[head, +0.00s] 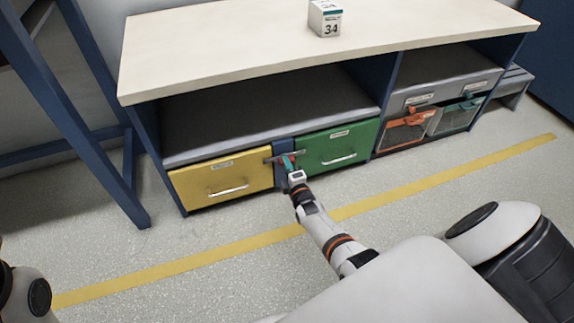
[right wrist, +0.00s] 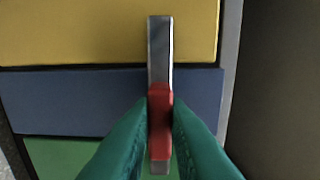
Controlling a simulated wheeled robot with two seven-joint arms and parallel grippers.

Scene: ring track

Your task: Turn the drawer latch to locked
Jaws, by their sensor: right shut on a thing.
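The drawer latch (head: 270,159) is a flat grey metal bar with a red middle part. It lies level across the blue divider (head: 286,158) between the yellow drawer (head: 222,181) and the green drawer (head: 337,146), its ends reaching over both drawer fronts. The bar also shows in the right wrist view (right wrist: 160,50), crossing from the yellow front over the blue strip to the green. My right gripper (head: 289,164) is shut on the red part, one teal finger on each side. The fingers hide part of the bar. Both drawers look closed. My left gripper is out of view.
An orange bin (head: 404,134) and a teal bin (head: 460,114) sit in the right bay. A box marked 34 (head: 325,19) stands on the pale bench top (head: 220,45). A blue frame (head: 105,160) stands at left. The floor with the yellow stripe (head: 200,262) is clear.

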